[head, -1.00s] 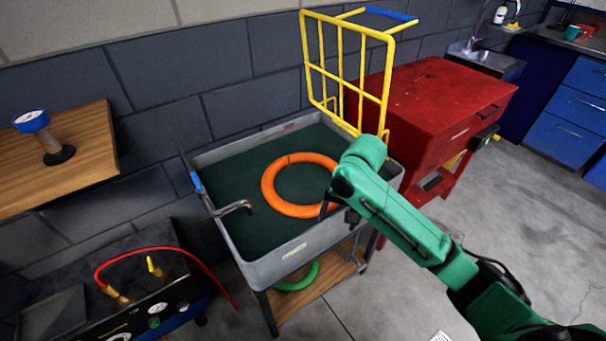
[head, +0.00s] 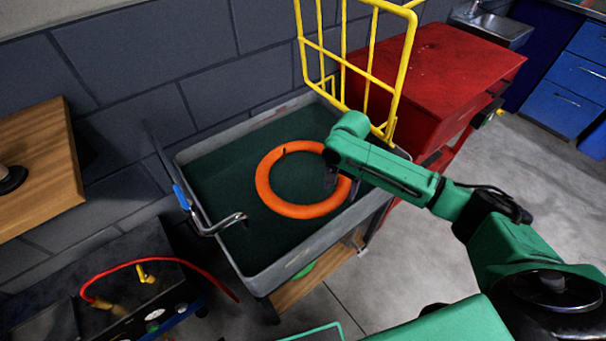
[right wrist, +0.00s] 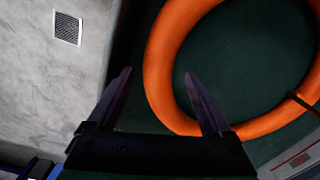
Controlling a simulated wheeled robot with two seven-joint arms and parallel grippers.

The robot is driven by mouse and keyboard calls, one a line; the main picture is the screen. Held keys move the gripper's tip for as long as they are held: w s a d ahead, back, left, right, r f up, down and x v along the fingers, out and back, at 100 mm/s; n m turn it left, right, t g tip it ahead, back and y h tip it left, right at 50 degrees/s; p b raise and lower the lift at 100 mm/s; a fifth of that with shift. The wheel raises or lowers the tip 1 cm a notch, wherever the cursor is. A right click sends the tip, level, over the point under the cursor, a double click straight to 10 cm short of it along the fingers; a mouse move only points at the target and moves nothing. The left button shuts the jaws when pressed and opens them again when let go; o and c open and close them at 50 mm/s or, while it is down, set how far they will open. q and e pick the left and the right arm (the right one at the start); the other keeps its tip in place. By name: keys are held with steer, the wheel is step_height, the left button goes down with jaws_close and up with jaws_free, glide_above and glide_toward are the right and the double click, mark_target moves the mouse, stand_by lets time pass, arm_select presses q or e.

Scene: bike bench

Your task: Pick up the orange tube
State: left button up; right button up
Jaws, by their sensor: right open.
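The orange tube (head: 262,187) is a closed ring lying flat on the dark green floor of a grey tray cart (head: 275,275). It also shows in the right wrist view (right wrist: 157,75). My right gripper (head: 331,184) is over the ring's right side, fingers pointing down, open and empty. In the right wrist view its two fingertips (right wrist: 159,73) straddle part of the ring in the picture, one finger over the ring's inner side. I cannot tell the exact gap in height. The arm hides a little of the ring's right side. My left gripper is not in view.
The tray has raised grey walls. A yellow wire rack (head: 395,75) rises behind it, beside a red cabinet (head: 440,70). A bent metal tool (head: 222,226) hangs on the tray's left rim. A box with a red hose (head: 150,262) stands lower left.

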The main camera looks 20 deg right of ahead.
steer(key=shift+s+f, duration=0.15)
steer(key=shift+f, duration=0.7)
steer(key=shift+c, duration=0.3)
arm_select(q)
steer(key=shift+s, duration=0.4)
arm_select(e)
jaws_close()
